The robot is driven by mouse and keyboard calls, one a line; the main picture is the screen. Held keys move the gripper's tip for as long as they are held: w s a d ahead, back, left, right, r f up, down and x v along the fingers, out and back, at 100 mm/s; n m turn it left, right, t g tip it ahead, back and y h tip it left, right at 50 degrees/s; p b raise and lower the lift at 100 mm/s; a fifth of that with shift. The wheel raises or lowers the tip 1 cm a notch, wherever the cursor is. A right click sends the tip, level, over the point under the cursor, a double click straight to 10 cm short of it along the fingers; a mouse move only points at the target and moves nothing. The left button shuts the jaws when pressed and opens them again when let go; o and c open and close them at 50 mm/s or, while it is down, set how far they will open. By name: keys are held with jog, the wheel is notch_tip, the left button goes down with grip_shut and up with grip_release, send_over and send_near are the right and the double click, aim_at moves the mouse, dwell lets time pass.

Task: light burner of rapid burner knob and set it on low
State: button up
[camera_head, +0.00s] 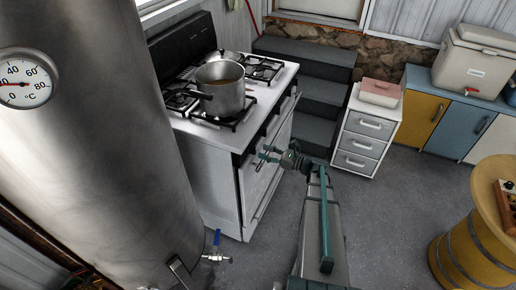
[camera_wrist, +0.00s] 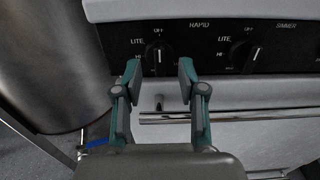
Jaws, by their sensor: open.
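In the wrist view the black rapid burner knob (camera_wrist: 157,60) sits on the dark control panel, with OFF above it and LITE and HI to its left. Its white mark looks about upright, near OFF. My gripper (camera_wrist: 160,72) is open, with one finger at each side of the knob's lower part; I cannot tell whether they touch it. In the head view my gripper (camera_head: 265,157) is at the front of the white stove (camera_head: 215,160); the knobs are not clear there. No flame shows.
The simmer knob (camera_wrist: 246,57) is to the right on the same panel. A towel bar or handle (camera_wrist: 240,117) runs below. A pot (camera_head: 220,90) stands on the burners. A steel tank (camera_head: 100,130) is at left; a drawer cabinet (camera_head: 365,135) is at right.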

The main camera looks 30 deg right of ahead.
aim_at(252, 150)
jog(key=shift+p+x, duration=0.45)
jog(key=shift+x, duration=1.45)
jog(key=shift+c, duration=0.2)
grip_shut()
